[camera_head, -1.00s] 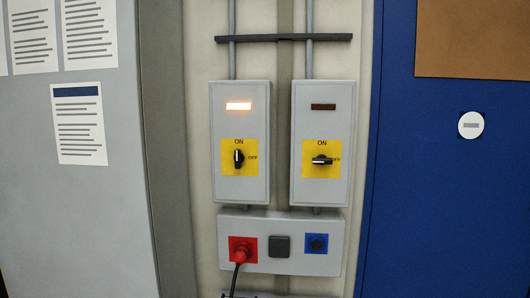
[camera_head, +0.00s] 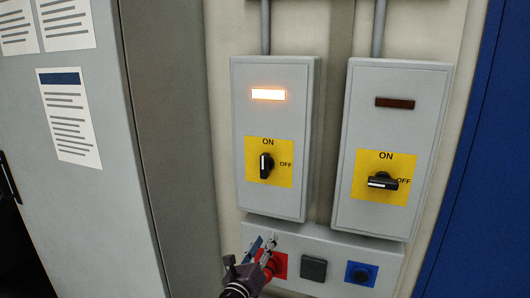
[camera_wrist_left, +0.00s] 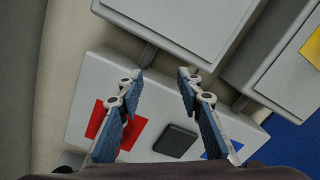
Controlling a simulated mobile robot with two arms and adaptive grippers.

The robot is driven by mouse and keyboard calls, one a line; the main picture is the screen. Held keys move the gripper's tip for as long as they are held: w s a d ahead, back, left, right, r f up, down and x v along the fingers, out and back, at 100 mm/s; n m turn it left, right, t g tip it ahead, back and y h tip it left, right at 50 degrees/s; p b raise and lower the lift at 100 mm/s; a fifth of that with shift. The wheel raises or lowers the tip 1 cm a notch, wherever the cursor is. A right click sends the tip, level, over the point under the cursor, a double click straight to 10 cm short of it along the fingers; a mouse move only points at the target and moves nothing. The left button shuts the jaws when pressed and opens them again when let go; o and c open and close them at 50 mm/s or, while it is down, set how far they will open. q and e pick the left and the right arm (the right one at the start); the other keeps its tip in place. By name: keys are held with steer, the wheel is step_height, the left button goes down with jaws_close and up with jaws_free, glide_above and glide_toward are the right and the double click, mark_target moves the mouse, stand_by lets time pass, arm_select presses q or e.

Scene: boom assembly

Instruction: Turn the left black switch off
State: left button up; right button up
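The left black switch (camera_head: 265,166) stands upright, pointing to ON, on a yellow plate (camera_head: 283,150) on the left grey box (camera_head: 275,205). The lamp (camera_head: 268,94) above it is lit. The left grey box also shows in the left wrist view (camera_wrist_left: 185,22), but its switch is out of that view. My left gripper (camera_head: 262,245) is below the left box, in front of the socket panel. In the left wrist view its two fingers (camera_wrist_left: 160,76) are apart with nothing between them. My right gripper is not in view.
The right grey box (camera_head: 390,215) has a black switch (camera_head: 382,181) lying sideways toward OFF and a dark lamp (camera_head: 394,103). Below, the panel (camera_head: 335,255) carries a red socket (camera_head: 281,267) partly behind my gripper, a black square (camera_head: 313,269) and a blue socket (camera_head: 361,274).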

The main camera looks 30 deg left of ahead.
mark_target(263, 167)
arm_select(q)
step_height(263, 167, up, 20)
steer(key=s+a+m+t+y+p, duration=0.1)
steer(key=s+m+t+y+p, duration=0.1)
steer(key=m+t, duration=0.3)
steer(key=shift+m+g, duration=0.4)
steer(key=shift+g, duration=0.2)
steer(key=x, duration=0.2)
steer(key=p+x, duration=0.1)
steer(key=x, duration=0.1)
steer(key=p+x, duration=0.1)
steer(key=x, duration=0.2)
steer(key=shift+s+a+r, duration=0.15)
steer(key=shift+s+r, duration=0.05)
steer(key=shift+r, duration=0.1)
steer(key=shift+w+a+r, duration=0.1)
steer(key=shift+w, duration=0.4)
steer(key=c, duration=0.8)
